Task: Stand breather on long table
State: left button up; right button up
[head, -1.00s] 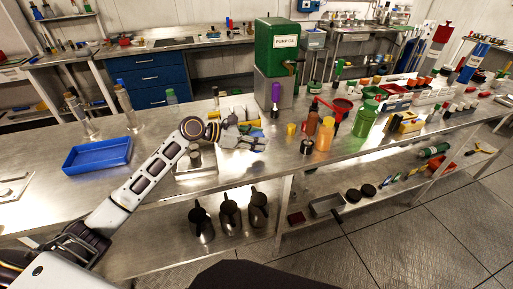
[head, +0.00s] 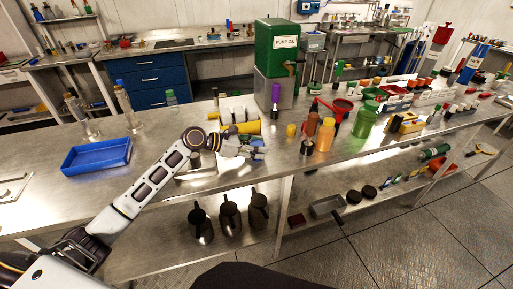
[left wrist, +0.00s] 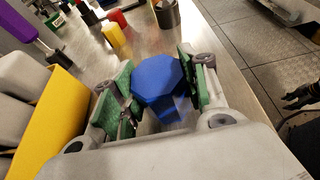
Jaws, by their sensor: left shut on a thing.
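My left gripper (head: 258,149) is over the front part of the long table (head: 150,190), in front of the yellow-fronted bin. In the left wrist view, its green-padded fingers (left wrist: 160,88) are shut on a blue faceted piece (left wrist: 158,80), which looks like the breather. Its lower end is partly hidden by the gripper body.
A yellow bin (left wrist: 50,120) with pale rounded things stands close beside the gripper. To its right are a dark metal cup (head: 307,146), a yellow cup (head: 291,130) and bottles (head: 325,135). A blue tray (head: 97,156) lies left. The table's front edge is close.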

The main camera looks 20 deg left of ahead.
pick_arm(q)
jog(key=o, duration=0.6)
jog(key=shift+f, duration=0.1)
jog(key=o, duration=0.4)
jog(key=shift+o, duration=0.2)
